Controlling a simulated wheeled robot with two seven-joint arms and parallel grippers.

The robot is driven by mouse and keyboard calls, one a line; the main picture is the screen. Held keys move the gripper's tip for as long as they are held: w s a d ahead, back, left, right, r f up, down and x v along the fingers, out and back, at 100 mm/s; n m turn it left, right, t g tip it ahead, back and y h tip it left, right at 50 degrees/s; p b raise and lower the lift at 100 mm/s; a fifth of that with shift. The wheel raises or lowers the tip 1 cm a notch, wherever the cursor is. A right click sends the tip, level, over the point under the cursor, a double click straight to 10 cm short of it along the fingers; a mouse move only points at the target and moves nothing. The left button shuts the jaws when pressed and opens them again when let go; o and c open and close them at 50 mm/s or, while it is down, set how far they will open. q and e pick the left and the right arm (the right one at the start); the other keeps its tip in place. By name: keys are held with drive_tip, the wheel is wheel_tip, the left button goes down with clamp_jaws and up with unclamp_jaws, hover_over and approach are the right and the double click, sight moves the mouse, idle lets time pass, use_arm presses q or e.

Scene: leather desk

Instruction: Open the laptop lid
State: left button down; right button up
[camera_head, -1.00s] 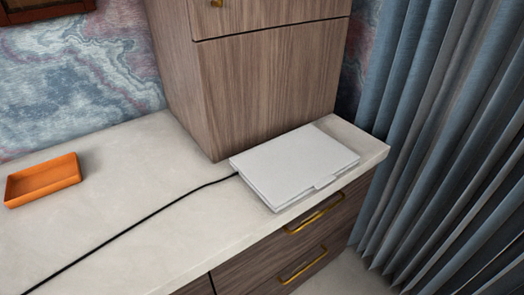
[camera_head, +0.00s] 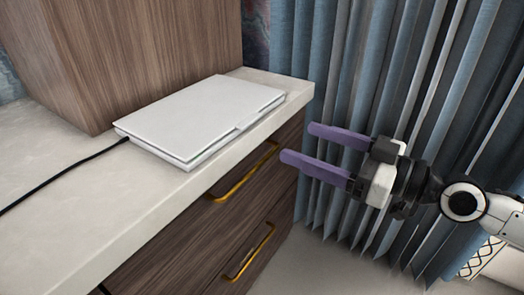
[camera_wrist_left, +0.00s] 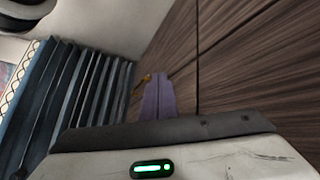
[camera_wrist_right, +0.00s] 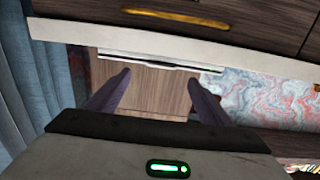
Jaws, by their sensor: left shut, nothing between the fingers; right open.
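The white laptop (camera_head: 200,115) lies closed and flat on the pale desk top, its front edge close to the desk's front edge. A black cable runs from its left corner. My right gripper (camera_head: 296,143) has purple fingers spread open and empty, in front of and to the right of the laptop, apart from it. In the right wrist view the laptop (camera_wrist_right: 150,61) shows as a thin white edge beyond the open fingers (camera_wrist_right: 159,80). My left gripper (camera_wrist_left: 158,80) shows in the left wrist view with its purple fingers together and empty, near wooden drawer fronts; the laptop is not visible there.
A wooden cabinet (camera_head: 120,50) stands on the desk (camera_head: 60,185) behind the laptop. Drawers with gold handles (camera_head: 241,178) are below the desk's front edge. Blue curtains (camera_head: 330,90) hang at the right. The desk surface left of the laptop is clear apart from the cable (camera_head: 60,172).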

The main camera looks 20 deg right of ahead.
sight(253, 120)
drive_tip(key=p+x, duration=0.2)
drive_tip(key=x, duration=0.1)
drive_tip(key=p+x, duration=0.2)
drive_tip(key=x, duration=0.1)
drive_tip(key=r+p+x, duration=0.1)
drive_tip(key=p+x, duration=0.2)
drive_tip(key=shift+a, duration=0.25)
use_arm(q)
drive_tip(key=shift+s+a+r+n+t+y, duration=0.25)
drive_tip(key=shift+a+r+n+t, duration=0.15)
drive_tip(key=shift+a, duration=0.25)
drive_tip(key=shift+s+a+r+n+t+y, duration=0.2)
drive_tip(key=shift+s+a+r+t, duration=0.05)
drive_tip(key=shift+a+r, duration=0.35)
drive_tip(key=shift+s+a+r+n+t+y, duration=0.3)
drive_tip(key=shift+a+r+t, duration=0.1)
drive_tip(key=shift+a, duration=0.25)
use_arm(e)
drive_tip(key=shift+w+a+f, duration=0.1)
drive_tip(key=shift+w+a, duration=0.3)
drive_tip(key=shift+w, duration=0.05)
